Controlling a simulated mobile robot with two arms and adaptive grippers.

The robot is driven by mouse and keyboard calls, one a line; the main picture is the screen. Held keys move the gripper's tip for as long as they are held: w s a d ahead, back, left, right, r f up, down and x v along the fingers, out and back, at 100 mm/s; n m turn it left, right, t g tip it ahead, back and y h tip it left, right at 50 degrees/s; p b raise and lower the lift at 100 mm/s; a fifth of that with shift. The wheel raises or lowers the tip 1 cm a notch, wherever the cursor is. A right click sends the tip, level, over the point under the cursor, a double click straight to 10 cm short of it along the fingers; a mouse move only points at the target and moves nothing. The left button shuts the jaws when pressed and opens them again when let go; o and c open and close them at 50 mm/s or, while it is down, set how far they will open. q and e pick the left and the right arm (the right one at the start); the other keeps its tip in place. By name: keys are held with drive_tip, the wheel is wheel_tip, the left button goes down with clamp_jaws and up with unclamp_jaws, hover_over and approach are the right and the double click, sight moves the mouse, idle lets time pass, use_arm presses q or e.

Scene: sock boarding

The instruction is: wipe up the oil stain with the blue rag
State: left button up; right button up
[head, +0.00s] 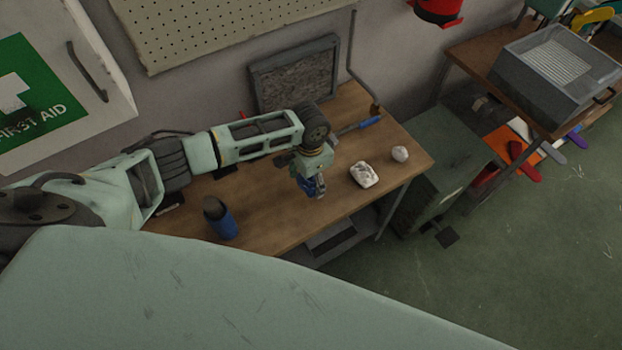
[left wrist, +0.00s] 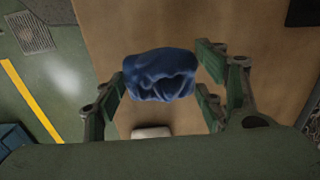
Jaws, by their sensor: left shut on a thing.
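The blue rag (left wrist: 160,75) is a crumpled bundle between the fingers of my left gripper (left wrist: 164,88) in the left wrist view. In the head view my left gripper (head: 311,181) hangs over the wooden workbench (head: 270,225), shut on the rag. Only a little blue shows there, near the bench's front edge. Whether the rag touches the bench top is hard to tell. I cannot make out an oil stain in either view. My right gripper is not in view.
A blue-handled tool (head: 370,122) and a framed panel (head: 295,75) are at the back. Bare wood lies between.

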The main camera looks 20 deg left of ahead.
use_arm(q)
drive_tip(key=shift+a+r+p, duration=0.1)
drive_tip(key=shift+r+p, duration=0.25)
drive_tip(key=shift+r, duration=0.95)
drive_tip(key=shift+s+r, duration=0.15)
drive_tip(key=shift+r, duration=0.2)
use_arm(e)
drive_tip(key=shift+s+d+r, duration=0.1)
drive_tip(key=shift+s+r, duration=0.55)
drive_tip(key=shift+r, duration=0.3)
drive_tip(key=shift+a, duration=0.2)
